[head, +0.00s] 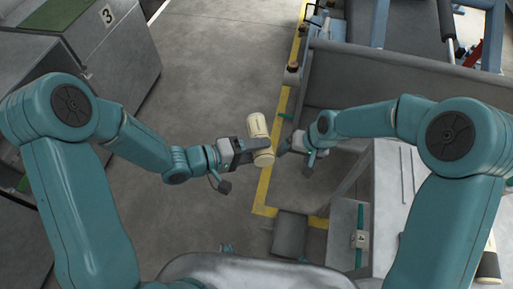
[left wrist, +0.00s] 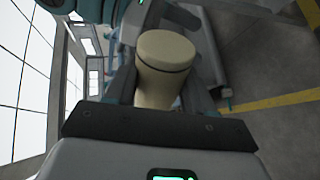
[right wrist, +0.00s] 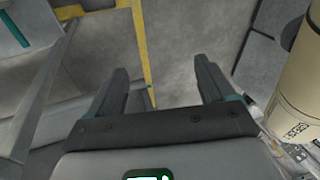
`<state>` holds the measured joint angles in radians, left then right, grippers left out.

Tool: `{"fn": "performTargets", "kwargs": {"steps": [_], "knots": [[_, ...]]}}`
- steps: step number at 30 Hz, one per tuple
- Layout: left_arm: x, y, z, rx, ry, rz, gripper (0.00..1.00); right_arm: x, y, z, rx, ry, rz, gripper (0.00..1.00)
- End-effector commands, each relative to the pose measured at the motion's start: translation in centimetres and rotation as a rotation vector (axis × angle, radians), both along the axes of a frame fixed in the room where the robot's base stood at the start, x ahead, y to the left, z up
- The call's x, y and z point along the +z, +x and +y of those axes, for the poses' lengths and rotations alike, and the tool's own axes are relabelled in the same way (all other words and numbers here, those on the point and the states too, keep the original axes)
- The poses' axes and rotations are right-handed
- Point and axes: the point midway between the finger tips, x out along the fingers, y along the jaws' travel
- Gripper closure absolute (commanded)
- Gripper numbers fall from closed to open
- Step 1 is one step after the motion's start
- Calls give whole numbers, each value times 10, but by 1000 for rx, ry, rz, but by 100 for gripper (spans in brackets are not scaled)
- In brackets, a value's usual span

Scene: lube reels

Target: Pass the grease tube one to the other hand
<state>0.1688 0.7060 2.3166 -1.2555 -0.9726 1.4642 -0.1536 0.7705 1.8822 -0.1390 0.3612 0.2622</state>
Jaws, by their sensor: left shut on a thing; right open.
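The grease tube (head: 257,127) is a cream cylinder with a dark band, held tilted near the middle of the head view. My left gripper (head: 260,146) is shut on it around its lower part. In the left wrist view the tube (left wrist: 164,70) stands between the two fingers, its round end toward the top. My right gripper (head: 284,146) is open and empty, just right of the tube in the head view. In the right wrist view its fingers (right wrist: 160,88) are apart with nothing between them. A cream cylinder (right wrist: 303,85), apparently the same tube, is cut off at the right edge there.
A grey bench (head: 395,205) stands at the right, with another cream cylinder (head: 488,268) partly seen at the lower right. A grey cabinet (head: 85,50) marked 3 is at the upper left. Grey floor (head: 205,75) with yellow lines lies below the grippers.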

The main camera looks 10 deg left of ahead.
Motion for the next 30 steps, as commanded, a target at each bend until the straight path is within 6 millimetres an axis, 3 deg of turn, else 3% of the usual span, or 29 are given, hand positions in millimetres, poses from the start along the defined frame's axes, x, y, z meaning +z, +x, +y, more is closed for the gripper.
{"fn": "performTargets", "kwargs": {"steps": [1, 3, 6, 12, 15, 19, 30], "knots": [[0, 0, 0, 0, 0, 0, 79, -25, -21, -9, -13, 8, 32, 18], [0, 0, 0, 0, 0, 0, 79, -55, -49, -20, -32, 22, 57, 18], [0, 0, 0, 0, -1, 0, 79, -87, -94, -33, -64, 36, 91, 18], [0, 0, 0, 0, 0, 0, 79, -119, -169, -51, -121, 43, 136, 18], [0, 0, 0, 0, 0, 0, 79, -123, -191, -56, -137, 42, 148, 18], [0, 0, 0, 0, -1, 0, 79, -125, -203, -58, -146, 40, 152, 18], [0, 0, 0, 0, 0, 0, 79, -125, -203, -58, -146, 39, 150, 18]]}}
